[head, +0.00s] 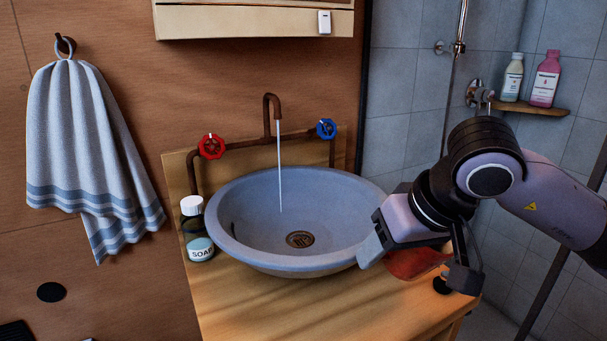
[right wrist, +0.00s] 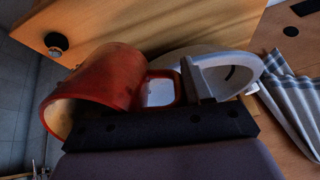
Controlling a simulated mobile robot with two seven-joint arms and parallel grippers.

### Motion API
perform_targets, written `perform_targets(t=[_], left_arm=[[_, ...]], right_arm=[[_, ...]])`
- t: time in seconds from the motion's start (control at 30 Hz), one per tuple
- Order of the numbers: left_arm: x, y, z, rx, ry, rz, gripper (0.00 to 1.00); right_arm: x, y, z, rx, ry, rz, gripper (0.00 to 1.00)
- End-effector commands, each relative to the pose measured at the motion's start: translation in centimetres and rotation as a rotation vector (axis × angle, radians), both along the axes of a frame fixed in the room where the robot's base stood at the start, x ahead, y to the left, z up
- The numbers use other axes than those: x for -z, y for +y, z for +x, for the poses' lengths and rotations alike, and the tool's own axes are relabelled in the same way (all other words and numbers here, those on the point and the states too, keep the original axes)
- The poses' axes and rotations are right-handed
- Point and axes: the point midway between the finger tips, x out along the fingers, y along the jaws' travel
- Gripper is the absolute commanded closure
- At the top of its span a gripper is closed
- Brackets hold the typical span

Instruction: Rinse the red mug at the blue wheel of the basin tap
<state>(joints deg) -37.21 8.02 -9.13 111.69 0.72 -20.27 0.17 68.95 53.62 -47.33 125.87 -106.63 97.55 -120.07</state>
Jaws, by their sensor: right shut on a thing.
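The red mug (right wrist: 100,85) fills the left of the right wrist view, its handle (right wrist: 180,92) towards the gripper finger. In the head view only a red part of the mug (head: 412,263) shows below my right gripper (head: 372,248), right of the basin. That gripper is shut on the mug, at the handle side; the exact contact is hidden. The grey-blue basin (head: 235,247) stands on the wooden counter. The rusty tap (head: 272,105) has a red wheel (head: 211,146) at left and a blue wheel (head: 326,128) at right. A thin water stream (head: 280,170) falls into the basin. My left gripper is out of view.
A soap bottle (head: 199,240) stands left of the basin. A striped towel (head: 85,140) hangs on the left wall. A wooden cabinet (head: 250,22) is above the tap. Two bottles stand on a corner shelf (head: 535,107). The counter front (head: 320,310) is clear.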

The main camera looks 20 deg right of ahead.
Motion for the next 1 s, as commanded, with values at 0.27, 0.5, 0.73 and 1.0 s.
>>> perform_targets(t=[0.27, 0.5, 0.73, 1.0], left_arm=[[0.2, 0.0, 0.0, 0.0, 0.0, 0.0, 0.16], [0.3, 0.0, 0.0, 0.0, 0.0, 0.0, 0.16], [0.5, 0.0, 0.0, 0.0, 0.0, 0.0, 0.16], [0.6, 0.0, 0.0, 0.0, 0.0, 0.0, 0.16]], right_arm=[[-0.1, -0.3, 0.2, -0.001, -0.003, 0.001, 1.0], [-0.1, 0.1, 0.0, -0.002, -0.002, 0.0, 1.0], [-0.1, 0.8, -0.3, -0.001, -0.003, 0.001, 1.0], [0.0, 0.6, -0.6, -0.001, -0.003, 0.001, 1.0]])
